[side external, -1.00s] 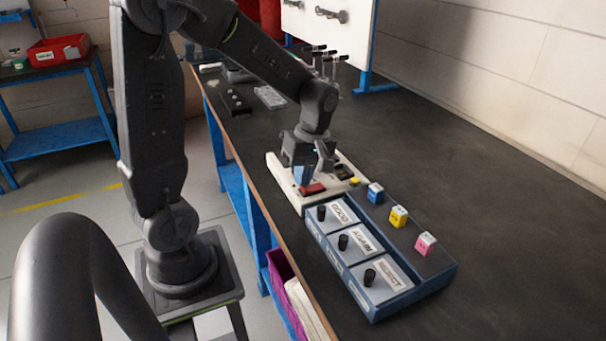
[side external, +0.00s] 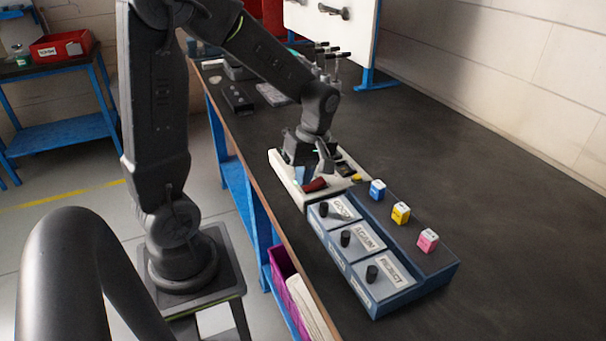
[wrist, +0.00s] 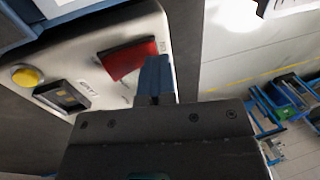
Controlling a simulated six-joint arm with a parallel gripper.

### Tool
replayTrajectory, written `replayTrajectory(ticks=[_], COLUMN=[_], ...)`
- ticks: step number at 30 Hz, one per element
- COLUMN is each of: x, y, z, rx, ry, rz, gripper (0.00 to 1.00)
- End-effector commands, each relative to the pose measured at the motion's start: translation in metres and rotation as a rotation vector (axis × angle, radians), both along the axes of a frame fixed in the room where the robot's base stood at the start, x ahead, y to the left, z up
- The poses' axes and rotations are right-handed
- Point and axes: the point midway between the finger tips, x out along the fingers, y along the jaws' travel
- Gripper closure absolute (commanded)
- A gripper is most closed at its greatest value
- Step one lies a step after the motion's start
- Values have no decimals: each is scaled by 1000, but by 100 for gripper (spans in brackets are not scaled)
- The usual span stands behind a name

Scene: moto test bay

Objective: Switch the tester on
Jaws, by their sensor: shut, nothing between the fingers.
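The tester is a cream box (side external: 286,178) on the dark bench, with a red rocker switch (side external: 315,185) on its top. In the wrist view the red switch (wrist: 130,60) looks tilted, with a darker side face showing. My gripper (side external: 303,178) is shut and empty, pointing down over the tester beside the switch. In the wrist view its blue fingertips (wrist: 156,72) are right at one end of the switch; whether they touch it I cannot tell. A yellow button (wrist: 26,76) and a small dark display (wrist: 62,96) are on the same panel.
A blue unit with several labelled panels and black knobs (side external: 372,273) adjoins the tester. Blue (side external: 377,190), yellow (side external: 401,213) and pink (side external: 427,240) cubes stand on it. The bench to the right is clear. A white board (side external: 330,30) stands behind.

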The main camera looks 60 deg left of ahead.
Motion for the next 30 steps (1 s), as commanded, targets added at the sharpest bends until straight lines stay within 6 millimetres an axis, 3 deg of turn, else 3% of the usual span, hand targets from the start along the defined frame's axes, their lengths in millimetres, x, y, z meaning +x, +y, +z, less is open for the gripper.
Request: replayTrajectory(ticks=[3,8,21,30], x=[2,-1,-24,-33], y=[0,0,0,-1], z=[-6,8,102,135], rx=[1,1,3,0], ry=[-1,-5,-5,-5], rz=[-2,0,0,-7], gripper=[100,100,100,100])
